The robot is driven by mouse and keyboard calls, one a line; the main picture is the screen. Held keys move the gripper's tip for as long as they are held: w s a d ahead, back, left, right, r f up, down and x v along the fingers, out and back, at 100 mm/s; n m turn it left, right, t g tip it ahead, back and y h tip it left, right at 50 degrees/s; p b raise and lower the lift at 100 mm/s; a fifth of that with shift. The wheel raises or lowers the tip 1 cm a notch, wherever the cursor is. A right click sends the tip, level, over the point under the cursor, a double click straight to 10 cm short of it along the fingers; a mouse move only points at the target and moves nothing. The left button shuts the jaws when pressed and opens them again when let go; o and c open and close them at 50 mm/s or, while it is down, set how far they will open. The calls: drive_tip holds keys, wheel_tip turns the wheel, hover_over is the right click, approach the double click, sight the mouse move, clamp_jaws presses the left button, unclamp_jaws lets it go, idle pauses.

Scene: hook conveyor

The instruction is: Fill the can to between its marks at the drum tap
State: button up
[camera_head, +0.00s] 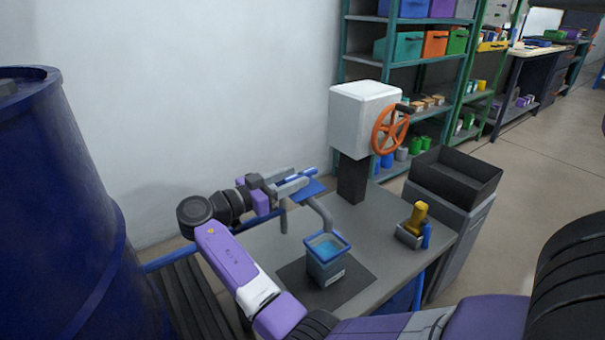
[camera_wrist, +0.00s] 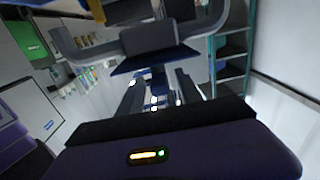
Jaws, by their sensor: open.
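The can (camera_head: 326,268) is grey with a blue rim and stands upright on a dark mat on the bench. Light blue liquid shows inside it; its level against the marks cannot be read. A grey bent spout (camera_head: 320,212) comes down just above the can. A blue flat piece (camera_head: 309,188), perhaps the tap's lever, sits at the spout's upper end. My gripper (camera_head: 293,181) is open, with its grey fingers beside this blue piece; contact cannot be told. In the wrist view a dark blue plate (camera_wrist: 155,62) lies close by the grey fingers.
A large blue drum (camera_head: 60,210) stands at the left. The bench (camera_head: 370,220) carries a white box with an orange handwheel (camera_head: 390,128) and a yellow-handled tool (camera_head: 419,216) in a holder. A black open bin (camera_head: 455,176) stands at right, with shelves behind.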

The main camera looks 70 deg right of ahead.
sight(284, 182)
drive_tip(key=shift+v, duration=1.65)
